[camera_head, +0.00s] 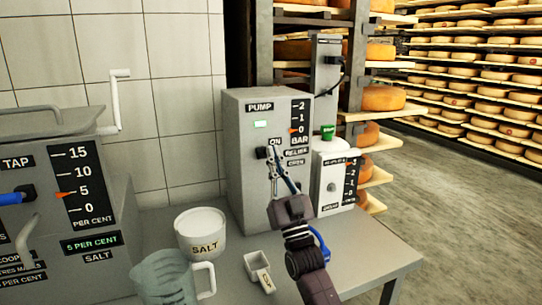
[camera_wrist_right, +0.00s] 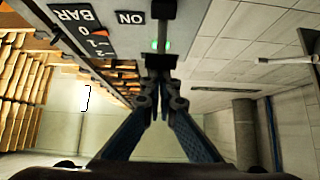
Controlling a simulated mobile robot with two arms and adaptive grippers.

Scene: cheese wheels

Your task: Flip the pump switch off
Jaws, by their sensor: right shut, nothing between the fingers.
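The pump box (camera_head: 243,180) is a grey cabinet with a PUMP label, a lit green lamp (camera_head: 261,124) and a bar gauge (camera_head: 299,118) with its orange pointer near 0. The black pump switch (camera_head: 262,153) is on its front beside the ON label. My right gripper (camera_head: 272,153) is shut and empty, with its fingertips right at the switch. In the right wrist view the shut fingertips (camera_wrist_right: 160,76) are close to dark switch parts and a green glow. I cannot tell whether they touch. The fingers partly hide the switch. My left gripper is not in view.
A salt tub (camera_head: 201,243), a clear jug (camera_head: 165,278) and a small scoop (camera_head: 256,262) stand on the table (camera_head: 375,250). A smaller white gauge unit (camera_head: 331,190) is right of the pump box. A tap machine (camera_head: 100,205) is at left. Cheese shelves (camera_head: 470,80) stand behind.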

